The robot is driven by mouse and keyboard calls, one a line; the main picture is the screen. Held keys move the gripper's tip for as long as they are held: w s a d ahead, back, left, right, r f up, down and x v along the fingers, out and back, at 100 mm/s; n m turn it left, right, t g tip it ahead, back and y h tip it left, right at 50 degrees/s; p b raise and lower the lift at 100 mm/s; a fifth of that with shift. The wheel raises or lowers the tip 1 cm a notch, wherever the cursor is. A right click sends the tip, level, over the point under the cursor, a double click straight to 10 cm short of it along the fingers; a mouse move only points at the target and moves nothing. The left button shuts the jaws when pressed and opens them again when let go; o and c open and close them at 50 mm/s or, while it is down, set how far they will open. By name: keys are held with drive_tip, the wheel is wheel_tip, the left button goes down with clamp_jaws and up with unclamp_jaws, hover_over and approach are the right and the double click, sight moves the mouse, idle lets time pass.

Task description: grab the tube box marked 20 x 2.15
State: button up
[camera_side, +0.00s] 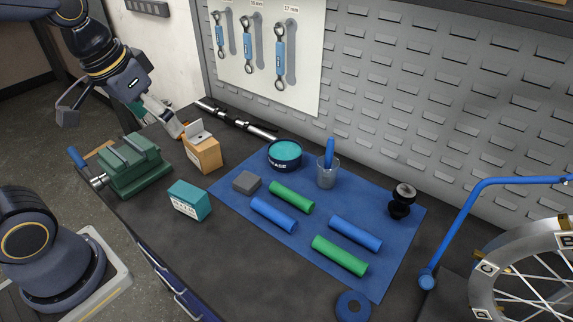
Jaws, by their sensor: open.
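A teal box (189,200) with a white label on its front stands on the dark bench, left of the blue mat. The print on the label is too small to read for certain. An orange-tan box (205,157) stands behind it, with a light grey piece at its top; I can read no size on it. My gripper (122,124) is at the upper left, open and empty, with its fingers spread wide. It is above the area of the green vise, and its right finger appears close to the orange-tan box in the picture. I cannot tell whether they touch.
A green vise (132,165) stands left of the boxes. The blue mat (322,213) holds green and blue rolls, a grey block, a teal-topped tin (285,156) and a cup (327,172). A wheel (488,285) is at right. Bare bench lies in front of the teal box.

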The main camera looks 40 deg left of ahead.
sight(186, 191)
drive_tip(key=w+a+f+g, duration=0.1)
drive_tip(key=f, duration=0.5)
drive_tip(key=w+a+f+n+g, duration=0.1)
drive_tip(key=f, duration=0.6)
drive_tip(key=w+a+f+g, duration=0.1)
drive_tip(key=a+f+g, duration=0.1)
drive_tip(key=f, duration=0.5)
drive_tip(key=shift+f, duration=0.2)
wheel_tip(186, 191, down, 6)
drive_tip(key=shift+s+d+r, duration=0.1)
